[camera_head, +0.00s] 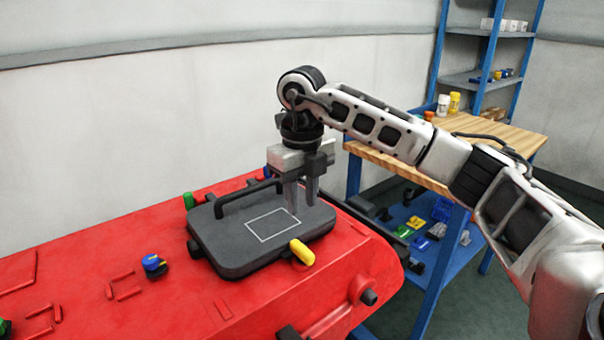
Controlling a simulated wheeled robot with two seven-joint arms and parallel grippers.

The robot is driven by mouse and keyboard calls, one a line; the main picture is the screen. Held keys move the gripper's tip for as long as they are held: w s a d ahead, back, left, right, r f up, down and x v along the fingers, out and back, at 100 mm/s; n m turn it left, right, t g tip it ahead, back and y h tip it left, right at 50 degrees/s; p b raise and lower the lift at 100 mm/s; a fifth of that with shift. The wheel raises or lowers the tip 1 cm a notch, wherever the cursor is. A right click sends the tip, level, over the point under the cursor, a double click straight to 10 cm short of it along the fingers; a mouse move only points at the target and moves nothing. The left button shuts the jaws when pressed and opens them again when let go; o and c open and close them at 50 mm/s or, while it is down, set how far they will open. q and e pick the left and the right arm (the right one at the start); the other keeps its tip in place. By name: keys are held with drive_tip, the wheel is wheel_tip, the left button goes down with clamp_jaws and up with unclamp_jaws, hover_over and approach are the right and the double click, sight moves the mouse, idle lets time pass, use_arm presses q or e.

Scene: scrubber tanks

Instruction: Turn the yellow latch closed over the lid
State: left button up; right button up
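The dark grey lid (225,250) lies flat on top of the red tank, with a black bar handle and a pale rectangle outline on it. The yellow latch (301,252) is a short rounded piece at the lid's near right edge. Whether its end reaches over the lid is hard to tell. My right gripper (302,208) points down just above or at the lid's right part, behind the yellow latch and apart from it. Its two fingers show a narrow gap with nothing seen between them. My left gripper is not in view.
The red tank (100,230) fills the lower left. A wooden-topped workbench (495,133) and a blue shelf (488,80) stand at the right.

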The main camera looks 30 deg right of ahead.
wheel_tip(320, 180, up, 5)
drive_tip(key=shift+r, duration=0.15)
idle(0.6)
